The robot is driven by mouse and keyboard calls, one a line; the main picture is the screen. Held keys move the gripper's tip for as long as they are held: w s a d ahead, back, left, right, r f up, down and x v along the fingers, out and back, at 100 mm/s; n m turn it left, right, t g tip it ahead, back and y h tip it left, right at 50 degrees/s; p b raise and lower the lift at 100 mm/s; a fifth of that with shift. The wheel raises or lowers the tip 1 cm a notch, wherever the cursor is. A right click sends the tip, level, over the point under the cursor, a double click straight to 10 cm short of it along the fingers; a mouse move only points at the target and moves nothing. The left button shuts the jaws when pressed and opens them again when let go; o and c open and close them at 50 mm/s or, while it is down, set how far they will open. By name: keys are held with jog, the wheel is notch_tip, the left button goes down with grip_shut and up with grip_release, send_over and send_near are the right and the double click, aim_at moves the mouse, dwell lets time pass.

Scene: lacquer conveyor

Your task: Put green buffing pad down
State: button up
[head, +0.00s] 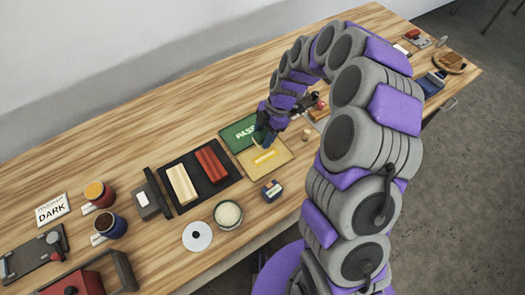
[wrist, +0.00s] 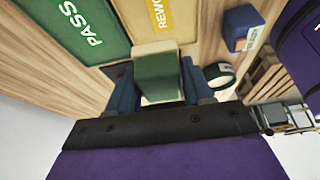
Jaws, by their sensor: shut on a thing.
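In the head view my gripper (head: 264,136) is over the work table, by the border of the green PASS mat (head: 236,133) and the yellow mat (head: 265,158). There the pad cannot be made out clearly. The wrist view shows the PASS mat (wrist: 80,30) and the yellow REWORK mat (wrist: 158,15) beyond the pad. I cannot tell how high the pad is.
A black tray (head: 197,190) with cream and red blocks lies left of the mats. A small dark blue box (head: 271,190), a bowl (head: 228,214) and a white disc (head: 197,236) are near the front edge. Bare wood lies behind the mats.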

jog(key=shift+d, duration=0.25)
send_over(260, 157)
jog(key=f, duration=0.5)
jog(key=shift+w+d+f+b, duration=0.25)
jog(key=shift+d+b, duration=0.15)
jog(key=f, duration=0.1)
jog(key=f+b, duration=0.1)
jog(key=f, duration=0.1)
jog(key=f+b, duration=0.1)
jog(key=shift+d+f, duration=0.2)
jog(key=shift+d, duration=0.05)
jog(key=shift+r, duration=0.1)
jog(key=shift+a, duration=0.1)
jog(key=shift+f+b, duration=0.3)
